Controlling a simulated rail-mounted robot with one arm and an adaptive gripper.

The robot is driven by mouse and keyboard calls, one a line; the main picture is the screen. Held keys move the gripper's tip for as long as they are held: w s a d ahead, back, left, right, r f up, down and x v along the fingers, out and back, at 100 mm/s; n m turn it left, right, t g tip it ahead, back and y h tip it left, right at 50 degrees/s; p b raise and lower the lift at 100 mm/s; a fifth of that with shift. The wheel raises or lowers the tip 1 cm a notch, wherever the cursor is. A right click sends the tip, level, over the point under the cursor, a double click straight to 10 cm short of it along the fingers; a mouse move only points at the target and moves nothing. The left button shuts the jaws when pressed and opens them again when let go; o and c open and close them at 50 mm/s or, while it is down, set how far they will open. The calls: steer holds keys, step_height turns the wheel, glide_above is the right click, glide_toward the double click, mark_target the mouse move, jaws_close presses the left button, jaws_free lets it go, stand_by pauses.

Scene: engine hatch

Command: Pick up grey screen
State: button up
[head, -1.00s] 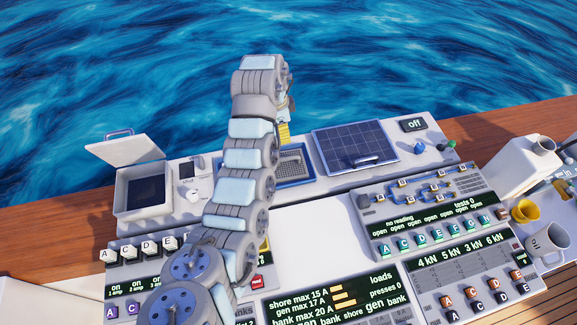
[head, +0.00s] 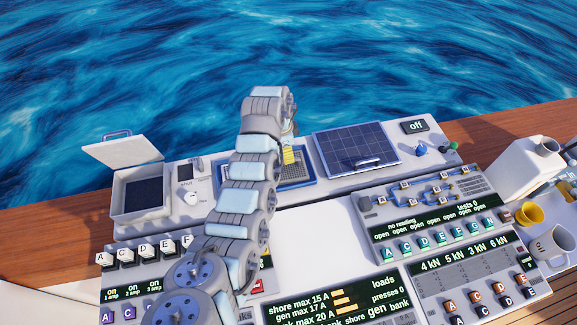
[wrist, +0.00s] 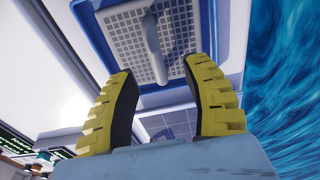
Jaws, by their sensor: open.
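The grey screen (wrist: 125,38) is a flat perforated panel with a raised grey bar handle (wrist: 153,45), set in a blue frame (wrist: 86,22). In the head view the grey screen (head: 296,171) sits on the white console behind my arm, which hides part of it. My gripper (wrist: 161,72) is open, with its yellow fingers apart and nothing between them. In the wrist view the handle's near end lies just past the fingertips, between their lines. In the head view my gripper (head: 288,155) is above the screen, mostly hidden by the arm.
A dark gridded panel with a handle (head: 355,146) lies right of the screen. An open white box (head: 140,196) with a raised lid (head: 122,150) and a white knob (head: 191,197) stand left. Labelled switch panels fill the front. Water lies beyond the console.

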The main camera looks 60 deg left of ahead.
steer(key=shift+d+f, duration=0.25)
steer(key=shift+f, duration=0.85)
steer(key=shift+w+f, duration=0.2)
steer(key=shift+f, duration=1.1)
steer(key=shift+c, duration=0.3)
jaws_close()
